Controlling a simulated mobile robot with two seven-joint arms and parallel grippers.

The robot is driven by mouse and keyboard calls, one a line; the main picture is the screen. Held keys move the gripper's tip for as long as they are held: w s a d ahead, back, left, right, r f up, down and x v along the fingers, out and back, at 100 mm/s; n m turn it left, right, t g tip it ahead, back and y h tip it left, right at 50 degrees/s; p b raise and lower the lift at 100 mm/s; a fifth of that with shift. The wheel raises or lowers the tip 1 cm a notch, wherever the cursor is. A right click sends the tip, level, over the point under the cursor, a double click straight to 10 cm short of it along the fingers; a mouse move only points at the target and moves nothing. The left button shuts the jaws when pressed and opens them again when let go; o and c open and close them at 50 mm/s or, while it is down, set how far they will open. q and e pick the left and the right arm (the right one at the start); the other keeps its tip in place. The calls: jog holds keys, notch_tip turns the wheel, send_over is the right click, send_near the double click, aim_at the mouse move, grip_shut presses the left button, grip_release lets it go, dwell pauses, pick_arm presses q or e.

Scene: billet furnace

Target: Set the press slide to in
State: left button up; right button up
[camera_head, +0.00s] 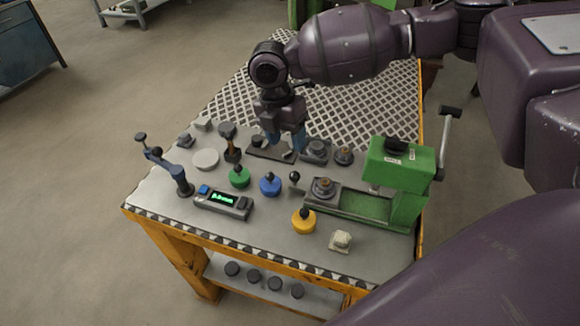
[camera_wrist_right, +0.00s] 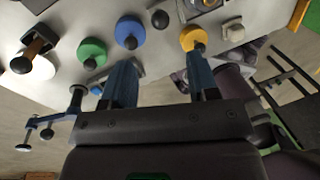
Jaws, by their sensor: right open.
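The green press (camera_head: 408,165) stands at the right side of the bench, with a crank on its right. A grey slide block (camera_head: 323,188) with a round fitting on top sits at the left end of the press's green bed (camera_head: 365,207), out from under the head. A black ball-ended handle (camera_head: 295,177) is beside its left end; the ball also shows in the right wrist view (camera_wrist_right: 160,18). My right gripper (camera_head: 286,142) is open and empty, with blue fingers, over the back of the bench behind the slide. My left gripper is not in view.
Green (camera_head: 239,178), blue (camera_head: 270,185) and yellow (camera_head: 303,222) knobbed discs stand on the bench top. A display box (camera_head: 222,202) and a clamp (camera_head: 165,165) are at the left. A pale block (camera_head: 341,240) lies near the front edge. A grating (camera_head: 350,105) covers the back.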

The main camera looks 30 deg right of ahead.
aim_at(294, 172)
jog(key=f, duration=0.3)
jog(key=s+f+b, duration=0.1)
jog(key=f, duration=0.3)
jog(key=s+d+f, duration=0.1)
jog(key=f, duration=0.2)
jog(key=shift+f+b, duration=0.15)
jog(key=shift+b, duration=0.25)
jog(key=c, duration=0.9)
grip_shut()
